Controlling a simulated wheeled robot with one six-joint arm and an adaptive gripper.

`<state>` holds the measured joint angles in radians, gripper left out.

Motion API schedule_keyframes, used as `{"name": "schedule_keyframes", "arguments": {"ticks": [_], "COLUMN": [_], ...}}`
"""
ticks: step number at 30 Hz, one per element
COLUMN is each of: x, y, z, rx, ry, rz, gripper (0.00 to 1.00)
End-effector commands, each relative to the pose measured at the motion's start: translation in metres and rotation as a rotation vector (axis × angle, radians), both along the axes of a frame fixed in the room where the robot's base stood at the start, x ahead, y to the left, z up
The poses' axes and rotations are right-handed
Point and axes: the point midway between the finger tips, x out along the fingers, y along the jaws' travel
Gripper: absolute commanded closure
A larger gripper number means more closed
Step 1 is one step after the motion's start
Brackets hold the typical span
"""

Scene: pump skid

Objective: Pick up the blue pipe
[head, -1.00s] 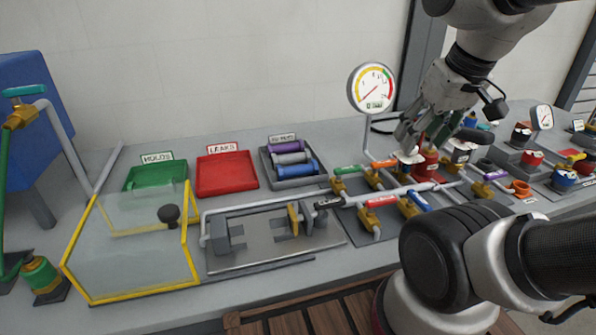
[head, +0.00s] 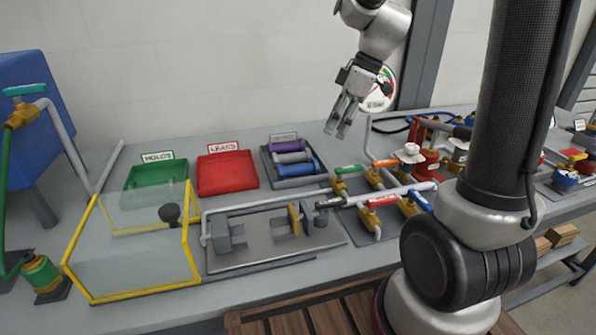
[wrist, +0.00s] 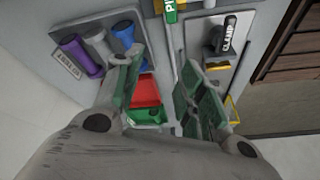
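The blue pipe (head: 296,169) lies in a grey tray (head: 302,182), nearest the front, beside a grey pipe (head: 290,158) and a purple pipe (head: 286,146). In the wrist view the blue pipe (wrist: 126,36) shows at the upper left, beyond the left finger, which may cover its lower end. My gripper (head: 342,132) is in the air to the right of the tray and above the bench, fingers pointing down. In the wrist view my gripper (wrist: 160,95) has its fingers apart with nothing held between them.
A red tray (head: 227,174) and a green tray (head: 155,184) sit left of the pipe tray. A clamp fixture (head: 270,240) and a yellow-framed clear guard (head: 130,250) stand in front. Valves and piping (head: 380,195) crowd the right.

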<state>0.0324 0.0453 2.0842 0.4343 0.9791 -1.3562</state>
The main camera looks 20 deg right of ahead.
Motion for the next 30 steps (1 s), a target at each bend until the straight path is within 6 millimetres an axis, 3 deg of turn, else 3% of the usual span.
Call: {"name": "schedule_keyframes", "arguments": {"ticks": [3, 10, 15, 25, 30], "x": [0.039, 0.083, 0.091, 0.089, 0.088], "y": [0.013, 0.029, 0.035, 0.052, 0.065], "z": [-0.037, -0.087, -0.103, -0.133, -0.157], "rx": [0.053, 0.128, 0.145, 0.143, 0.144], "ry": [-0.025, -0.102, -0.123, -0.123, -0.121], "rz": [0.182, 0.412, 0.462, 0.464, 0.464], "gripper": [0.60, 0.60, 0.60, 0.60, 0.60]}}
